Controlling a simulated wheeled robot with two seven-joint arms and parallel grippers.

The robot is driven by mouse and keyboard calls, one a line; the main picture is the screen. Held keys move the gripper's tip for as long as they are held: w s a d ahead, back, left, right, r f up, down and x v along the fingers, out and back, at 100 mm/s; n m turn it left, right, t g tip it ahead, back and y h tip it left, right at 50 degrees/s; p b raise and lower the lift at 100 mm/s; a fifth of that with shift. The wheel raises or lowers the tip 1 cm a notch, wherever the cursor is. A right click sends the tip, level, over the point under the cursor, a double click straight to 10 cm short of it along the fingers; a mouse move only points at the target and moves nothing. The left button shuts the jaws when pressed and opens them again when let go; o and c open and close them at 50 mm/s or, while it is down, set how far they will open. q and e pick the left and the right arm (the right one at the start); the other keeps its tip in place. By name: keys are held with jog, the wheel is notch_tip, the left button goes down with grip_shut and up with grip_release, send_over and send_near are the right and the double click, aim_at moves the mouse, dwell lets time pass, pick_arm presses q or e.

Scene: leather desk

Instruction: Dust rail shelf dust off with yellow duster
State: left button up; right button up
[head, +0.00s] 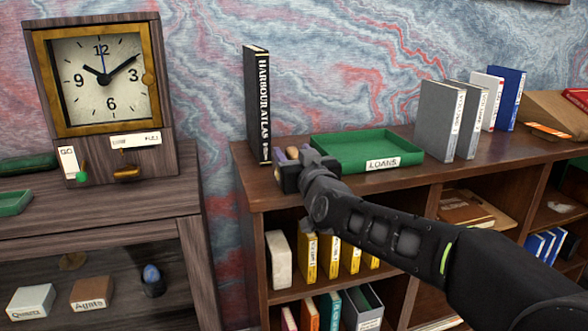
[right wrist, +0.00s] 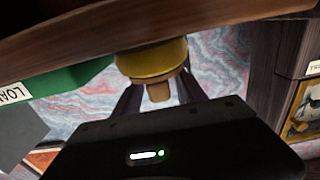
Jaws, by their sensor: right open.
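My right gripper (head: 288,168) is at the front left of the brown bookcase top (head: 400,176), between the tall black book and the green tray. In the right wrist view a yellow round thing with a brown wooden knob, likely the yellow duster (right wrist: 152,62), stands between my two dark fingers (right wrist: 158,98). The fingers are apart on either side of the knob. In the head view the gripper mostly hides it. I cannot make out dust, nor tell which shelf is the rail shelf. My left gripper is not in view.
The green LOANS tray (head: 368,142) lies just right of the gripper. The black HARBOUR ATLAS (head: 257,104) stands close behind left. Grey books (head: 440,118) stand further right. A clock (head: 100,80) stands on the left desk.

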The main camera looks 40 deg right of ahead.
grip_shut()
dwell(0.6)
